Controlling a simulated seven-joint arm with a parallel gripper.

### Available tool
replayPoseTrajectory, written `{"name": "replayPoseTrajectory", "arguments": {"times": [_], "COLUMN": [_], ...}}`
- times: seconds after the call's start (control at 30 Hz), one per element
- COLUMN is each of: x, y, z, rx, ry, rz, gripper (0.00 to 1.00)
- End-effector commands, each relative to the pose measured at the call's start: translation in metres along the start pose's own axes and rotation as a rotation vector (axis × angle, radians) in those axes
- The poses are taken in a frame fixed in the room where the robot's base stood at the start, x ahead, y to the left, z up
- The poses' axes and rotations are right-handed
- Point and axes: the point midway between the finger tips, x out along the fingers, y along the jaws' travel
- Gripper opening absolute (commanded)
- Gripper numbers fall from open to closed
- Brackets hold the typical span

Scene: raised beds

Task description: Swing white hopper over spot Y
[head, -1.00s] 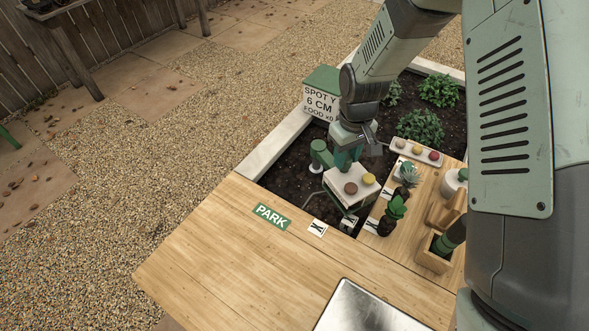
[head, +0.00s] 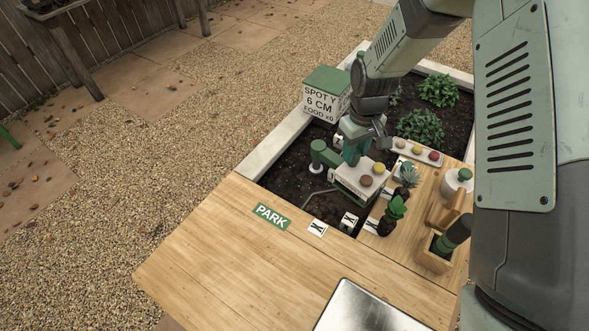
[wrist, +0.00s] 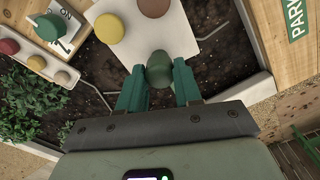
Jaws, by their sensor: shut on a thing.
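The white hopper (head: 348,181) hangs over the soil of the raised bed, with a brown and a yellow round piece on top. It also shows in the wrist view (wrist: 172,28). My gripper (head: 353,156) is at its far side; in the wrist view its teal fingers (wrist: 159,80) are shut on the hopper's green knob (wrist: 159,66). An X-marked block (head: 348,221) stands in front of the hopper, near the bed's front edge.
A green post (head: 321,156) stands left of the hopper. A PARK label (head: 271,216) and an X card (head: 317,228) lie on the wooden deck. At right are small succulents (head: 393,213), a tray of coloured knobs (head: 416,152) and a wooden caddy (head: 434,252). Leafy plants (head: 420,127) grow behind.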

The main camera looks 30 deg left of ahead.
Motion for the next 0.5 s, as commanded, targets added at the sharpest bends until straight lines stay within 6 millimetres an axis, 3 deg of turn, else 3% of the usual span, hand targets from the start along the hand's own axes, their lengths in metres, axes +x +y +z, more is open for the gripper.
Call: {"name": "replayPoseTrajectory", "arguments": {"times": [0.5], "x": [-0.0001], "y": [0.0103], "z": [-0.0042], "rx": [0.002], "ry": [0.002], "rz": [0.001], "gripper": [0.22]}}
